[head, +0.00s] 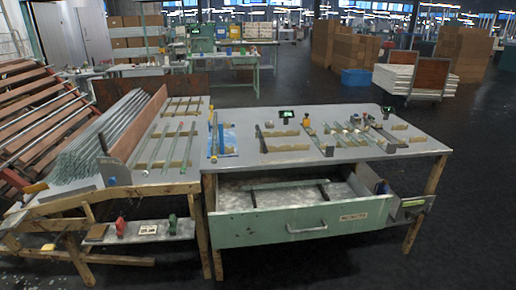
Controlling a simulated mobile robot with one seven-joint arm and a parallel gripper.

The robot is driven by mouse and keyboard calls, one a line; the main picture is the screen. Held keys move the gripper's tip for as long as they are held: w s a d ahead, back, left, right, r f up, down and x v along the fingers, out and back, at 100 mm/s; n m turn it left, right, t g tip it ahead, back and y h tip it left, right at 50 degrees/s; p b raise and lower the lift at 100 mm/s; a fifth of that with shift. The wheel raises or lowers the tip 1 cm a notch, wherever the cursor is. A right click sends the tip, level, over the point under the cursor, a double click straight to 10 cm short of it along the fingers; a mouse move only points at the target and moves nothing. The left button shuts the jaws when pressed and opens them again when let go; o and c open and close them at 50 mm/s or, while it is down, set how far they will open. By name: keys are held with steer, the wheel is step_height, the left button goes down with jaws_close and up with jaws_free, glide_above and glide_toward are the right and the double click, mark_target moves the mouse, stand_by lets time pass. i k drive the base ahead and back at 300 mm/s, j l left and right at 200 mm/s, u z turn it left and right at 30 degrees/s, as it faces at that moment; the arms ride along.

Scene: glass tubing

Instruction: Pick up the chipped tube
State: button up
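My gripper is not in view. Several glass tubes (166,147) lie apart across wooden strips on the left table. A dense bundle of long tubes (105,135) lies on the sloping feed to their left. More short tubes (352,138) lie on notched wooden rests on the right table. A greenish bar or tube (289,184) lies across dark supports inside the open drawer. The tubes are too small in the picture to show a chip, so I cannot tell which one is chipped.
The grey worktable (247,160) has an open green drawer (270,228) at its front. A blue sheet (227,143) lies near its left end. A reddish board (140,125) edges the sloping feed. Boxes and a cart (415,75) stand behind. The dark floor at right is clear.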

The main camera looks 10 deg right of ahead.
mark_target(147, 171)
steer(key=i+u, duration=0.3)
steer(key=i, duration=0.15)
steer(key=i+l+u, duration=0.25)
steer(key=i, duration=0.15)
steer(key=j, duration=0.1)
